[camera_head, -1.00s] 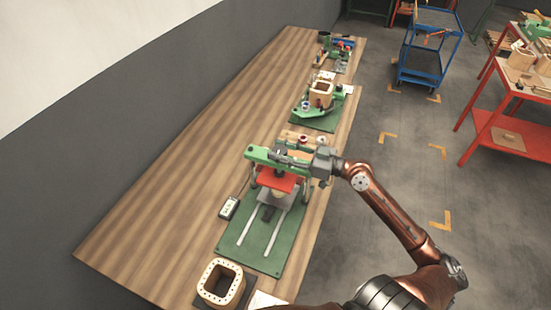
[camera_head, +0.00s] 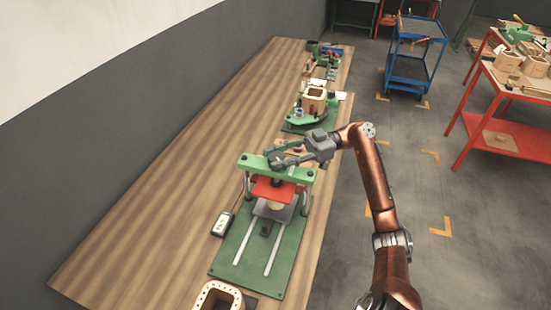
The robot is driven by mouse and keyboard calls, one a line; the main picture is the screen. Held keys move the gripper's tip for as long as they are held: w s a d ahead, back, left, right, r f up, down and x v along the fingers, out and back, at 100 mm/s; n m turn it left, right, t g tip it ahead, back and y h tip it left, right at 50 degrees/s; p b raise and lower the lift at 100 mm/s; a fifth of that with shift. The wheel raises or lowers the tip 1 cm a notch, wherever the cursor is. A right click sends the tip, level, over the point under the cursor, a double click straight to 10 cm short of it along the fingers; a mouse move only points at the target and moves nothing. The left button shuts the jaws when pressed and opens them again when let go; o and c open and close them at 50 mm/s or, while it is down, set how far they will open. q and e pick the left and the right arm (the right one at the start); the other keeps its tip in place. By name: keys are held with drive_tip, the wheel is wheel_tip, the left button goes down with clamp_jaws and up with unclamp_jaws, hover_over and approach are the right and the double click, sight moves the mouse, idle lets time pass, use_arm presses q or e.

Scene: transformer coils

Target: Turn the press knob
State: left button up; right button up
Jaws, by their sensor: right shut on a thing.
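The press stands on a green base plate (camera_head: 226,252) on the wooden bench, with a green crossbar (camera_head: 303,174) across its top and a red plate (camera_head: 268,191) beneath. Two pale rails run forward along the base. My right gripper (camera_head: 279,160) is at the middle of the crossbar, its fingers shut on the press knob. The fingers mostly hide the knob, so its angle cannot be told. My right arm comes in from the lower right, and the gripper points to the left and slightly down. My left gripper is not in view.
A small box with a pale face (camera_head: 222,224) sits left of the press. A wooden coil frame (camera_head: 216,296) is at the front edge of view. Another green fixture (camera_head: 299,124) with a wooden frame stands behind. The bench's left side is clear. A blue cart (camera_head: 412,70) stands on the floor.

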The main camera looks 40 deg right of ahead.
sight(277, 156)
drive_tip(key=shift+n+g+y+b, duration=0.35)
drive_tip(key=shift+n+g, duration=0.75)
drive_tip(key=shift+g, duration=0.6)
drive_tip(key=shift+n+g+y+b, duration=0.35)
drive_tip(key=shift+n+g, duration=0.75)
drive_tip(key=shift+g, duration=0.6)
drive_tip(key=o, duration=1.2)
drive_tip(key=shift+c, duration=0.2)
wheel_tip(277, 156, up, 10)
